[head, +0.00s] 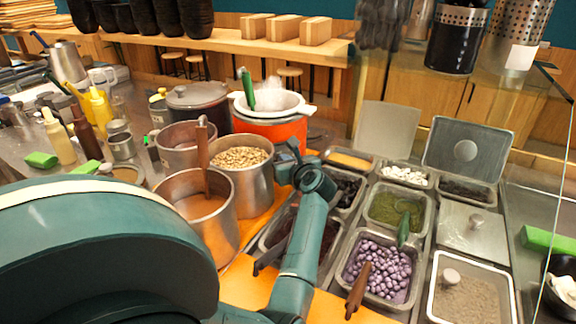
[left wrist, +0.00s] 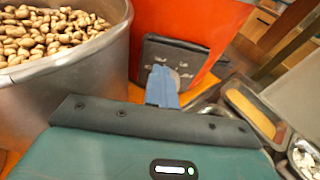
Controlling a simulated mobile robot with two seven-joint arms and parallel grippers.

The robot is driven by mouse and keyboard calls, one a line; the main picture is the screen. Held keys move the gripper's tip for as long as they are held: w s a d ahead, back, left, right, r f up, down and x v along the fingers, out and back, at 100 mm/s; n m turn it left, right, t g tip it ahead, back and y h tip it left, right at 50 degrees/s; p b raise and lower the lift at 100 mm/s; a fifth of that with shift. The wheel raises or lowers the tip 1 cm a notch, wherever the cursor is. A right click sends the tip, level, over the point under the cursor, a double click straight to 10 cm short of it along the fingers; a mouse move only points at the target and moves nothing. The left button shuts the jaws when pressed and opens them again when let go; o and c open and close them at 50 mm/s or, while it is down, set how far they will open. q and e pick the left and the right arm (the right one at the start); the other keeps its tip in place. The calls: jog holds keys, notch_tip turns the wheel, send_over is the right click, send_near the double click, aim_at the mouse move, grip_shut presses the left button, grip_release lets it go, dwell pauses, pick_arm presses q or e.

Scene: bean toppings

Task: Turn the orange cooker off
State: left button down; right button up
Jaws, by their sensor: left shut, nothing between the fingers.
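The orange cooker (head: 290,132) stands at the back middle of the counter. It has a white rim, a green-handled utensil in it and steam rising. In the left wrist view the cooker (left wrist: 178,22) fills the top middle, with a dark control panel (left wrist: 192,56) low on its front. White markings show on the panel; the knob is hidden behind my fingers. My left gripper (head: 287,152) is just in front of the cooker. In the left wrist view its blue fingertips (left wrist: 161,78) are shut and empty, at the panel; I cannot tell if they touch it. My right gripper is out of view.
A metal pot of beans (head: 242,158) stands close left of my left gripper, and a pot with brown liquid (head: 205,207) stands nearer. Topping trays, including purple balls (head: 381,270) and green paste (head: 396,211), lie to the right. A glass pane edges the right side.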

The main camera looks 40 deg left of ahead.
pick_arm(q)
jog(key=shift+f, duration=0.25)
